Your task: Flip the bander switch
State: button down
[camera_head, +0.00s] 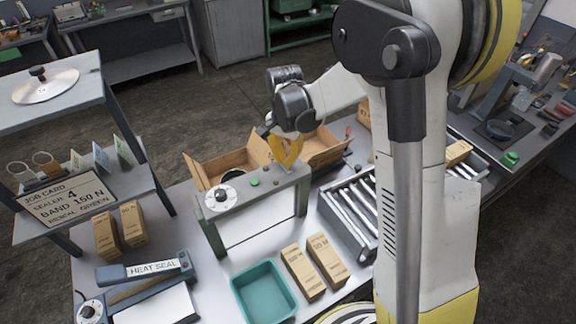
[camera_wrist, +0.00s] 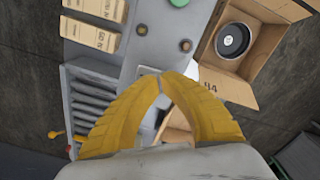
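The bander appears to be the grey arch-shaped machine (camera_head: 238,199) on the bench, with a white dial (camera_head: 221,198) and a green button (camera_head: 254,181) on its top bar. Its grey top also shows in the wrist view (camera_wrist: 158,52), with a green button (camera_wrist: 179,2) and two small brownish knobs (camera_wrist: 142,29). My gripper (camera_head: 290,163) is over the right end of the bar, pointing down. In the wrist view its yellow fingertips (camera_wrist: 160,77) meet, with nothing seen between them. The fingers partly hide a pale plate on the panel; I cannot make out the switch or any contact.
Open cardboard boxes (camera_head: 202,172) stand behind the bander. A roller conveyor (camera_head: 352,210) lies to its right. A teal tray (camera_head: 265,292), small cartons (camera_head: 303,272) and a heat sealer (camera_head: 150,283) are in front. A job card (camera_head: 68,200) reads "SEALER 4, BAND 150 N".

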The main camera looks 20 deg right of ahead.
jog(key=shift+r+p, duration=1.65)
jog(key=shift+r, duration=1.6)
jog(key=shift+f, duration=0.1)
